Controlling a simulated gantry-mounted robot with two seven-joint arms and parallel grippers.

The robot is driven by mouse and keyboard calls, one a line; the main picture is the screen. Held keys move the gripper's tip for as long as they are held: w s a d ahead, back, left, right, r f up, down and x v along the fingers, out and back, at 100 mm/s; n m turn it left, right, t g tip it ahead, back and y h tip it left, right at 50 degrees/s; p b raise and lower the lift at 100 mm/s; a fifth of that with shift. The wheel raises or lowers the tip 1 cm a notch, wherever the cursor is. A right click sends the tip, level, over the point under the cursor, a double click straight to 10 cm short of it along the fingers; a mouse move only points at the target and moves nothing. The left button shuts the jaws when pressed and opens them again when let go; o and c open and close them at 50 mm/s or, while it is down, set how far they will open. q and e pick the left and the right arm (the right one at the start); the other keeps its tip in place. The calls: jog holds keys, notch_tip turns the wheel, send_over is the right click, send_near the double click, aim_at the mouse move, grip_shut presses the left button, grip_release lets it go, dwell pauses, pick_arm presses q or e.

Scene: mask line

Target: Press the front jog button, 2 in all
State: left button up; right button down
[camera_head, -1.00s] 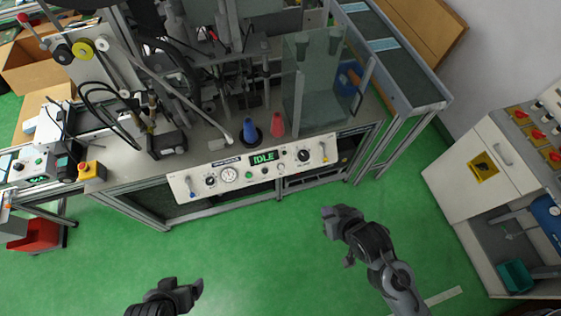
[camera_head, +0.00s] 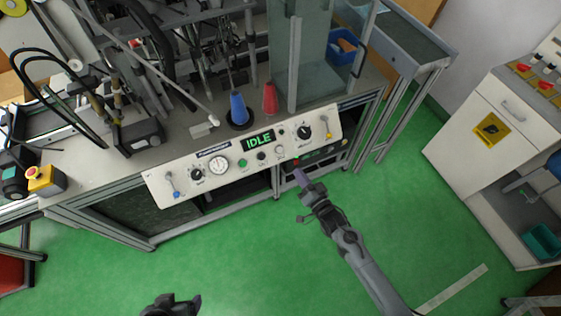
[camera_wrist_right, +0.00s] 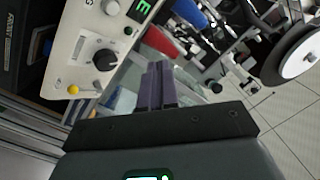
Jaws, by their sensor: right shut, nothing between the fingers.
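The white control panel (camera_head: 180,184) on the bench front carries a green IDLE display (camera_head: 258,141), a gauge, knobs and levers. Below the display are a green button (camera_head: 242,163), a black button (camera_head: 261,156) and a pale button (camera_head: 280,150). I cannot read which is the jog button. My right gripper (camera_head: 299,176) is shut and empty, just in front of the panel's lower edge, apart from the buttons. Its fingers also show in the right wrist view (camera_wrist_right: 155,87), near a black knob (camera_wrist_right: 105,56) and the pale button (camera_wrist_right: 110,7). My left gripper (camera_head: 178,301) is partly cut off at the bottom.
Blue (camera_head: 238,108) and red (camera_head: 270,98) cones stand behind the panel, beside a clear guard (camera_head: 310,60). A yellow emergency-stop box (camera_head: 45,180) is at left. A white cabinet (camera_head: 480,150) stands at right. The green floor in front is free.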

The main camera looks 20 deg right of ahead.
aim_at(280, 149)
pick_arm(q)
notch_tip(280, 149, down, 9)
jog(key=b, duration=0.7)
jog(key=shift+f, duration=0.15)
pick_arm(e)
jog(key=w+f+t, duration=0.1)
jog(key=w+f, duration=0.1)
jog(key=w, duration=0.5)
jog(key=shift+w+f+t, duration=0.25)
jog(key=shift+w+t, duration=0.05)
jog(key=shift+w, duration=0.05)
pick_arm(q)
jog(key=shift+w, duration=0.15)
jog(key=shift+a+f, duration=0.1)
notch_tip(280, 149, down, 10)
jog(key=b, duration=1)
pick_arm(e)
jog(key=w+f, duration=0.3)
jog(key=w, duration=0.1)
jog(key=w+f, duration=0.2)
jog(key=shift+w+a+f, duration=0.3)
jog(key=shift+f, duration=0.05)
pick_arm(q)
jog(key=shift+a, duration=0.1)
